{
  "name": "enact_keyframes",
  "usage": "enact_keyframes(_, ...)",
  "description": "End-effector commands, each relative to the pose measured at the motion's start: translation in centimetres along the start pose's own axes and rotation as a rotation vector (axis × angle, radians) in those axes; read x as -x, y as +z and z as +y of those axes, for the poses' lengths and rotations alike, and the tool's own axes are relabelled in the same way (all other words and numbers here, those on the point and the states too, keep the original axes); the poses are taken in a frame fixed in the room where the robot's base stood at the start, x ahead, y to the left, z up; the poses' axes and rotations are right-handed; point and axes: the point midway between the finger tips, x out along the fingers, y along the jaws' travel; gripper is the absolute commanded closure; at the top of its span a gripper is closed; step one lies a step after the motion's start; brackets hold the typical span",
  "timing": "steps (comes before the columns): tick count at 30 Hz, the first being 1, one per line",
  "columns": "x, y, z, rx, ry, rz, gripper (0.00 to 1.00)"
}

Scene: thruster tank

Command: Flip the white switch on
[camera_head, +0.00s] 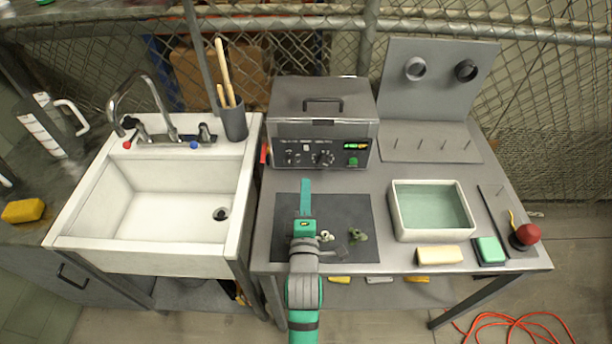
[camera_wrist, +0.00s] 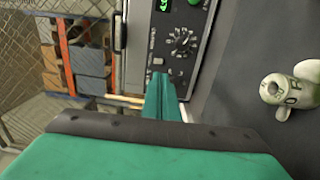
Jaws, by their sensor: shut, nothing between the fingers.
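The grey machine (camera_head: 322,105) stands at the back left of the metal table, with a dark control panel on its front. The small white switch (camera_head: 306,147) is on the panel, left of the large dial; in the wrist view the white switch (camera_wrist: 158,61) is just beyond my fingertips. I cannot tell its position. My gripper (camera_head: 306,182), with teal fingers, is shut and empty, below and in front of the panel. In the wrist view, my gripper (camera_wrist: 161,76) points at the panel and partly hides its lower part. Contact with the panel cannot be told.
A dark mat (camera_head: 345,210) lies under my arm, with small metal fittings (camera_head: 357,235) on it. A water-filled tray (camera_head: 396,212) stands to the right. The sink (camera_head: 85,243) is at the left. A pegged stand (camera_head: 440,75) is at the back right.

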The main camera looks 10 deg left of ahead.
Motion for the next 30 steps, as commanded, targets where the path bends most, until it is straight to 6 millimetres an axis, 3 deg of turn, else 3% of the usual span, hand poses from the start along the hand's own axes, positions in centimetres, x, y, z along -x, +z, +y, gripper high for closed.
enact_keyframes(3, 1.5, 0.0, -0.1, 0.001, -0.001, -0.001, 1.0)
enact_keyframes(9, 2.8, 0.1, 0.0, 0.001, 0.002, -0.003, 1.0)
enact_keyframes(30, 3.0, 0.0, 0.0, 0.0, 0.001, -0.001, 1.0)
